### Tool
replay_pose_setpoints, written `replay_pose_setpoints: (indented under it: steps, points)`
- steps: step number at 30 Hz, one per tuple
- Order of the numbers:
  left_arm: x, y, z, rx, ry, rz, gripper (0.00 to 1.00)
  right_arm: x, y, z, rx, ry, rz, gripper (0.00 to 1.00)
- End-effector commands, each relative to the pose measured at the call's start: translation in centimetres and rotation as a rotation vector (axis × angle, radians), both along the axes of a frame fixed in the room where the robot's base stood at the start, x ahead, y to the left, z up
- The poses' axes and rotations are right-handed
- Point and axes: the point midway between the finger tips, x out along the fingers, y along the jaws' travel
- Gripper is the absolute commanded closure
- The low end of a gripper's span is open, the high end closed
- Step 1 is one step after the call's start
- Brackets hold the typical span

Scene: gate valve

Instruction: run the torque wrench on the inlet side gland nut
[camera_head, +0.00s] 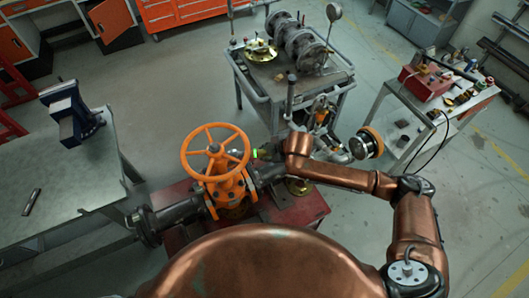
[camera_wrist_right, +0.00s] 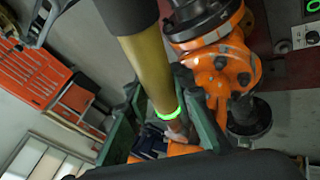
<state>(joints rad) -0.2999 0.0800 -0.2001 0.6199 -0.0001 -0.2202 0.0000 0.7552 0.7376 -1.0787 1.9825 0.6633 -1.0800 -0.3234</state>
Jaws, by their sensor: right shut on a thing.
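The orange gate valve (camera_head: 228,190) stands on a red base with its spoked handwheel (camera_head: 188,168) on top. My right gripper (camera_head: 264,152) is just right of the handwheel, partly hidden by my own copper arm. In the right wrist view its green fingers (camera_wrist_right: 163,125) are shut around a brass-coloured shaft (camera_wrist_right: 150,68) with a glowing green ring, which I take to be the torque wrench. The orange valve body (camera_wrist_right: 222,75) is close beside it there. I cannot make out the inlet side gland nut or whether the wrench touches it. My left gripper is out of view.
A grey cart (camera_head: 262,98) with dark flanged parts stands behind the valve. A second cart (camera_head: 388,106) with a red box is at the right. A workbench (camera_head: 75,185) with a blue vise (camera_head: 72,115) is at the left. Open floor lies between bench and cart.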

Motion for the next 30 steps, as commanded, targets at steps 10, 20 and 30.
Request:
replay_pose_setpoints:
  steps: [10,20,30]
  points:
    - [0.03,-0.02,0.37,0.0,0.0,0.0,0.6,0.1,0.12,0.26,0.004,-0.005,0.001,1.0]
    - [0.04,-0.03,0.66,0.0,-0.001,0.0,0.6,0.11,0.15,0.02,0.004,-0.005,0.001,1.0]
    - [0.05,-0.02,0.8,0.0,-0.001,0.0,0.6,0.12,0.15,0.01,0.004,-0.005,0.001,1.0]
